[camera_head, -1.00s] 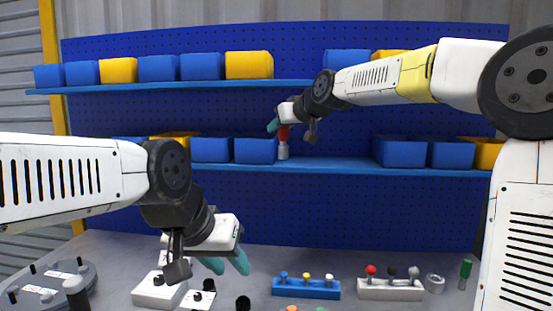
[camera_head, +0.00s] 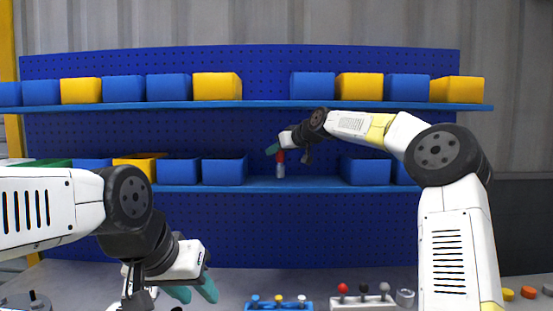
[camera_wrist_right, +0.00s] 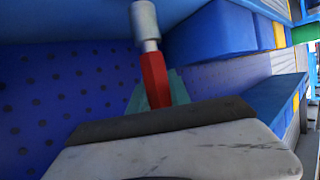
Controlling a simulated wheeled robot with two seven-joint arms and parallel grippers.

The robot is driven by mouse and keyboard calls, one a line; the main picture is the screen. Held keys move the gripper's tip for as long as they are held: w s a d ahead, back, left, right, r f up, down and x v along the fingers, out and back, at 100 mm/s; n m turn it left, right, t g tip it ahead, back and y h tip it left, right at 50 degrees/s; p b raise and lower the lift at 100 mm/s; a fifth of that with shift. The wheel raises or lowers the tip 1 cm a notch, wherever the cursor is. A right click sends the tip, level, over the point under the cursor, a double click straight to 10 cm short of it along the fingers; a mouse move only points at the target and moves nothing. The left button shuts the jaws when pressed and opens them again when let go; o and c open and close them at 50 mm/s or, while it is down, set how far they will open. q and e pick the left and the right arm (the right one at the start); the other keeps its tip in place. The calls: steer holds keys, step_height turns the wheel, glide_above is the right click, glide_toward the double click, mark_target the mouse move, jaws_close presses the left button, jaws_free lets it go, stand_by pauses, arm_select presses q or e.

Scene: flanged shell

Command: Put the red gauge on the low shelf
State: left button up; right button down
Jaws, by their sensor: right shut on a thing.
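The red gauge (camera_head: 280,168) has a red handle and a grey metal end. My right gripper (camera_head: 279,152) is shut on its red handle, and the grey end hangs down. The gauge is in the gap between blue bins over the low shelf (camera_head: 262,186). I cannot tell whether its end touches the shelf. In the right wrist view the red handle (camera_wrist_right: 155,80) comes out from the teal fingers, with its metal end towards the blue shelf surface. My left gripper (camera_head: 194,291) is open and empty above the bench at the lower left, its teal fingers apart.
Blue bins (camera_head: 225,170) and a yellow bin stand left of the gap, and another blue bin (camera_head: 365,171) stands right. The upper shelf (camera_head: 270,104) with bins runs above my right gripper. Small knobbed blocks (camera_head: 278,304) stand on the bench below.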

steer(key=shift+f, duration=1.15)
steer(key=shift+f, duration=0.15)
steer(key=c, duration=1.2)
jaws_free()
steer(key=shift+s+d+r, duration=0.2)
steer(key=shift+s+r, duration=0.05)
steer(key=v, duration=1.1)
